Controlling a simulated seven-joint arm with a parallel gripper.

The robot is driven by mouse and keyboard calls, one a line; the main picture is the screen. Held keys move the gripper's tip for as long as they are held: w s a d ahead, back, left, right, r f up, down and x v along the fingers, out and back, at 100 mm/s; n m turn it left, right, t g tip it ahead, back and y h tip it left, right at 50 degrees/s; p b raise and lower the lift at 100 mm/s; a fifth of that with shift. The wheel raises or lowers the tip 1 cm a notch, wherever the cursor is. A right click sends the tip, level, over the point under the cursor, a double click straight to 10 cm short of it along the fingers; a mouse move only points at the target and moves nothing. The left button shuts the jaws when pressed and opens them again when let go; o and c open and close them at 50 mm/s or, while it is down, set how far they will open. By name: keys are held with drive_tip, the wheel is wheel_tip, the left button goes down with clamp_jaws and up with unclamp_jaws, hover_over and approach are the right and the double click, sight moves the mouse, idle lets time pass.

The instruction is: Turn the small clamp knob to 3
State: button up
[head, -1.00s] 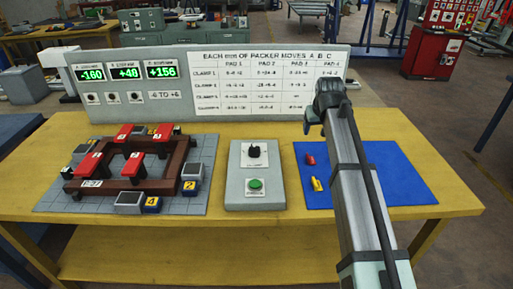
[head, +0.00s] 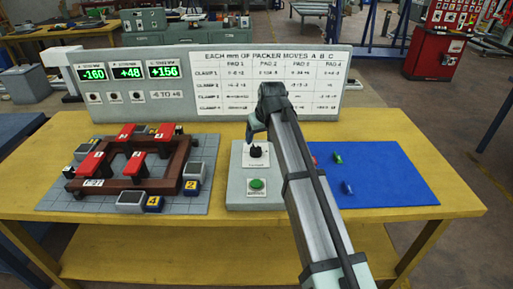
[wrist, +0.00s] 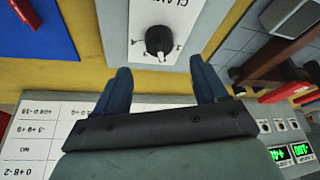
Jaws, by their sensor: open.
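The small black clamp knob (head: 256,151) sits on a white label plate on the grey control box (head: 236,186). In the wrist view the knob (wrist: 159,40) shows a pale pointer mark and short tick lines around it; the numbers are too small to read. My gripper (head: 257,130) is above and just behind the knob in the head view. In the wrist view my gripper (wrist: 158,68) is open and empty, its two blue fingers apart and the knob showing beyond the gap between them. The fingers do not appear to touch the knob.
A green button (head: 257,184) is in front of the knob. At left, a brown frame (head: 128,187) with red clamps stands on a grey mat. A blue mat (head: 395,175) with small coloured pieces lies at right. The display board (head: 215,65) rises behind.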

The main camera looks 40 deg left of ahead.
sight(257, 147)
drive_tip(key=x, duration=0.8)
drive_tip(key=c, duration=1)
